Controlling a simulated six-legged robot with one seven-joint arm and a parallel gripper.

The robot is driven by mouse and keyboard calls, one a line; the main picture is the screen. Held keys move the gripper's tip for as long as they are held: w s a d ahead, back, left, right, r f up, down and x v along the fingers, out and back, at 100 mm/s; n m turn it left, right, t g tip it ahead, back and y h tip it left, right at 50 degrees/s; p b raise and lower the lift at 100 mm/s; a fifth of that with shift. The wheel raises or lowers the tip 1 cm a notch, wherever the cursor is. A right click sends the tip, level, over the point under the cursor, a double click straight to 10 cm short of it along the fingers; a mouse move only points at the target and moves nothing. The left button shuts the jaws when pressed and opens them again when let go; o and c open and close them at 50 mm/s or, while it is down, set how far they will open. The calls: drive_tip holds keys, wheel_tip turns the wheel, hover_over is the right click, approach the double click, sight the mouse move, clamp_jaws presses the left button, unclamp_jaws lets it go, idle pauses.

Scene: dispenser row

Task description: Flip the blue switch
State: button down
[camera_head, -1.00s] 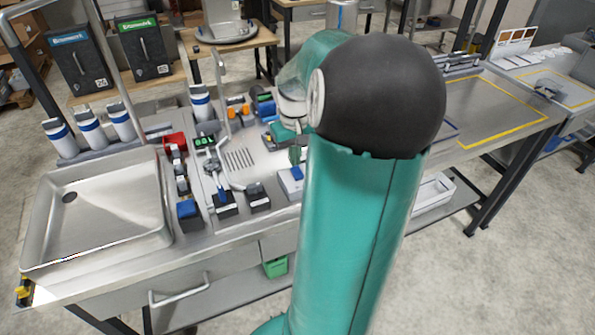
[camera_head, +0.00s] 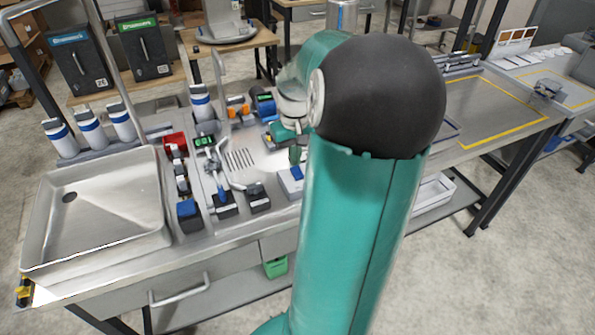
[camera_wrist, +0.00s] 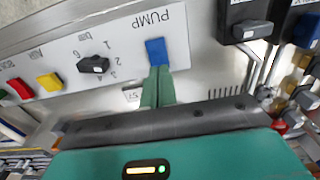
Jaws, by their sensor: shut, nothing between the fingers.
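The blue switch (camera_wrist: 156,52) stands on a light panel marked PUMP in the wrist view, at the panel's right end. In the head view it is a small blue spot (camera_head: 297,172) on a white box. My gripper (camera_wrist: 158,72) is shut and empty, its green fingertips right at the lower edge of the switch. Whether they touch it or stop just short, I cannot tell. In the head view my gripper (camera_head: 295,157) is small, just above the box, and my arm hides the panel's right side.
On the same panel are a black knob (camera_wrist: 94,64), a yellow button (camera_wrist: 49,81) and a red button (camera_wrist: 21,88). Black dispenser parts with levers crowd the wrist view's right side. A steel sink (camera_head: 100,215) lies left in the head view.

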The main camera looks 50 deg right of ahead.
sight(295, 168)
drive_tip(key=shift+f, duration=0.95)
idle(0.5)
drive_tip(key=shift+r, duration=3.55)
drive_tip(key=w+a+r+n+t+h, duration=0.1)
drive_tip(key=w+a+r+n, duration=0.1)
drive_tip(key=a, duration=0.8)
drive_tip(key=w+a+r+n+t+h, duration=0.1)
drive_tip(key=w+a+r, duration=0.15)
drive_tip(key=a, duration=0.85)
drive_tip(key=s+a+n+t+y, duration=0.1)
drive_tip(key=s+a, duration=0.2)
drive_tip(key=a, duration=0.4)
drive_tip(key=s+a+n+t+y, duration=0.1)
drive_tip(key=s+a, duration=0.3)
drive_tip(key=a, duration=0.4)
drive_tip(key=shift+s+r+n+t, duration=0.15)
drive_tip(key=shift+r+n+t, duration=0.15)
drive_tip(key=shift+n+t, duration=0.4)
drive_tip(key=shift+d, duration=0.2)
